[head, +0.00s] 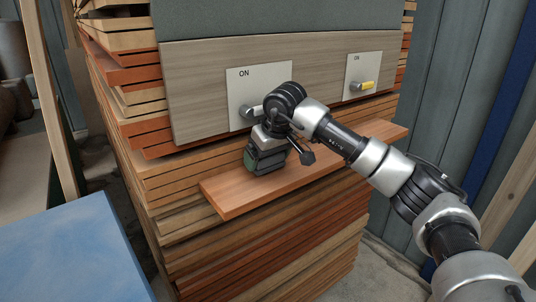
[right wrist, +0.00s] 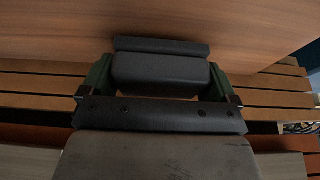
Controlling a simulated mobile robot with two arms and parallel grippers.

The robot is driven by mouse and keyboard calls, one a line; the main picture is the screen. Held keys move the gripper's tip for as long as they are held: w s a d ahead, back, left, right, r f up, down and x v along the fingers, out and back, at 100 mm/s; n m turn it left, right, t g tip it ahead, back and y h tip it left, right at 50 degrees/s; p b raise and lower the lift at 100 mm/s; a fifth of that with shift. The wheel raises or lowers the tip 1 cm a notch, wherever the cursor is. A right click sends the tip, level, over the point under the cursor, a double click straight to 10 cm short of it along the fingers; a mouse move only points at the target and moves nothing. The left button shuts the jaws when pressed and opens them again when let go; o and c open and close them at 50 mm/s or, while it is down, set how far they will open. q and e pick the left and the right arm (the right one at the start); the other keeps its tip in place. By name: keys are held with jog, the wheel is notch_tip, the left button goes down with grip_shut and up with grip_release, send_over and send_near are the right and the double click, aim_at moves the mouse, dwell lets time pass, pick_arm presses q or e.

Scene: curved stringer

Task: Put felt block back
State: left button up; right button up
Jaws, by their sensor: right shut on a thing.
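The dark grey felt block (right wrist: 160,75) sits between the two green fingers of my right gripper (right wrist: 158,88) in the right wrist view. The gripper is shut on it. A second dark strip (right wrist: 160,47) shows just beyond the block; I cannot tell if it is part of it. In the head view my right gripper (head: 265,160) points down over the left part of a reddish-brown wooden shelf board (head: 345,153). The block cannot be made out clearly there, and I cannot tell whether it touches the board. My left gripper is not in view.
Behind the board, a wooden panel (head: 200,95) carries two white plates marked ON, one with a grey handle (head: 246,112), one with a yellow handle (head: 367,86). Stacked timber (head: 165,190) lies around it. A blue surface (head: 65,255) is at lower left. The board's right part is bare.

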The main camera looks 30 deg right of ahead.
jog(key=shift+f, duration=0.5)
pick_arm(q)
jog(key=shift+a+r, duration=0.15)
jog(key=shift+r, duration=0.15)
pick_arm(e)
jog(key=shift+s+d+f, duration=0.1)
jog(key=shift+s, duration=0.05)
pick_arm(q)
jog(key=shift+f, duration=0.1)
pick_arm(e)
jog(key=shift+s, duration=0.1)
jog(key=o, duration=0.7)
jog(key=shift+f, duration=0.15)
jog(key=shift+r, duration=0.25)
jog(key=shift+s+d+r+b, duration=0.1)
jog(key=shift+s+r+b, duration=0.35)
jog(key=shift+b, duration=0.4)
pick_arm(q)
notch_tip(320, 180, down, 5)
jog(key=b, duration=0.3)
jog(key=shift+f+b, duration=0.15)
jog(key=shift+b, duration=0.25)
pick_arm(e)
jog(key=s, duration=0.3)
jog(key=s+d, duration=0.1)
jog(key=s, duration=0.7)
jog(key=shift+s+d, duration=0.2)
jog(key=shift+d, duration=0.05)
